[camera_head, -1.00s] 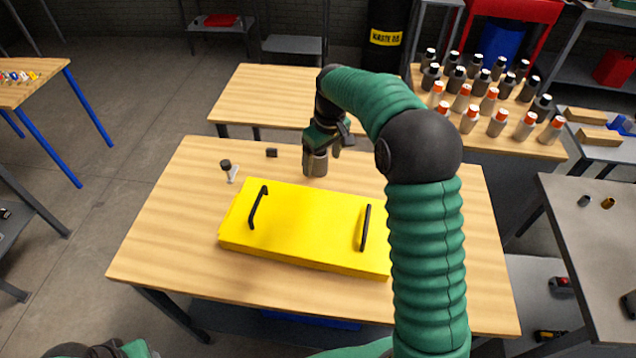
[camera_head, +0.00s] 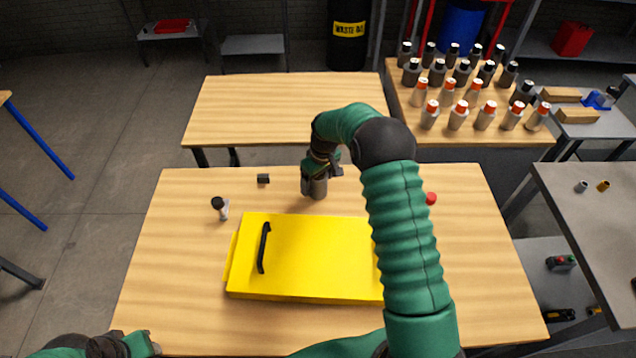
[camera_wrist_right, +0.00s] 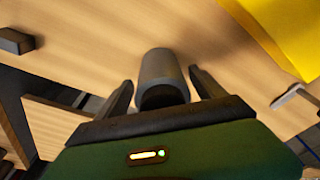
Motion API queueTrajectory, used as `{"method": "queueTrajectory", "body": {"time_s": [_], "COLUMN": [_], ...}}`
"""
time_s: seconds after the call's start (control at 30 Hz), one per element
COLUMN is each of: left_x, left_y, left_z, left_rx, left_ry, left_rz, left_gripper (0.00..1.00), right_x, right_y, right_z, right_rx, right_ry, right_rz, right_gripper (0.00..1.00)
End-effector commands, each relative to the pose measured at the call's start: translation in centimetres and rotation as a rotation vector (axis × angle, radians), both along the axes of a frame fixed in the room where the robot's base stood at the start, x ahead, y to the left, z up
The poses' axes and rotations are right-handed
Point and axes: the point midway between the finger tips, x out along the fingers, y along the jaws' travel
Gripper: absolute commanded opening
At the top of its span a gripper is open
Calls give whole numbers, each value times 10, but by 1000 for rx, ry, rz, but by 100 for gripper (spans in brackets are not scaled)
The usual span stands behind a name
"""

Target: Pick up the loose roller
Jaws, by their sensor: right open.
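The loose roller (camera_head: 318,188) is a short grey cylinder standing on the wooden table behind the yellow cover. In the right wrist view the roller (camera_wrist_right: 163,72) lies between the two dark fingers, with a visible gap on either side. My right gripper (camera_head: 322,176) is at the roller, open around it and not closed on it. The right wrist view shows the same gripper (camera_wrist_right: 161,84). My left gripper (camera_head: 145,343) shows only partly at the bottom left, away from the roller; its jaws are unclear.
The yellow cover (camera_head: 310,255) with a black handle (camera_head: 264,248) fills the table's middle. A small black block (camera_head: 263,179), a black-topped grey part (camera_head: 220,207) and a red item (camera_head: 431,198) lie nearby. Several bottles (camera_head: 458,115) stand on the back right table.

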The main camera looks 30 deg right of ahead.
Motion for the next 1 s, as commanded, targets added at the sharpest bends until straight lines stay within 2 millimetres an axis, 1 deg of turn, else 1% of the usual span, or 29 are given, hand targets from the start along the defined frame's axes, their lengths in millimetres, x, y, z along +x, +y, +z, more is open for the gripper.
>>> {"method": "queueTrajectory", "body": {"time_s": [0.07, 0.23, 0.27, 0.83, 0.87, 1.0], "left_x": [0, 0, 0, 0, 0, 0], "left_y": [0, 0, 0, 0, 0, 0], "left_z": [1, 0, 0, 0, 0, 1], "left_rx": [0, 0, 0, 0, 0, 0], "left_ry": [0, 0, 0, 0, 0, 0], "left_rz": [0, 0, 0, 0, 0, 0], "left_gripper": [36, 36, 36, 36, 36, 36], "right_x": [1, 0, 0, 1, 1, 1], "right_y": [1, 0, 0, 0, 0, 0], "right_z": [-5, -5, -5, -5, -5, -4], "right_rx": [0, 0, 0, 0, 0, -1], "right_ry": [-1, -3, -3, -2, -2, -3], "right_rz": [1, 0, 0, 0, 0, 0], "right_gripper": [79, 79, 77, 2, 0, 0]}}
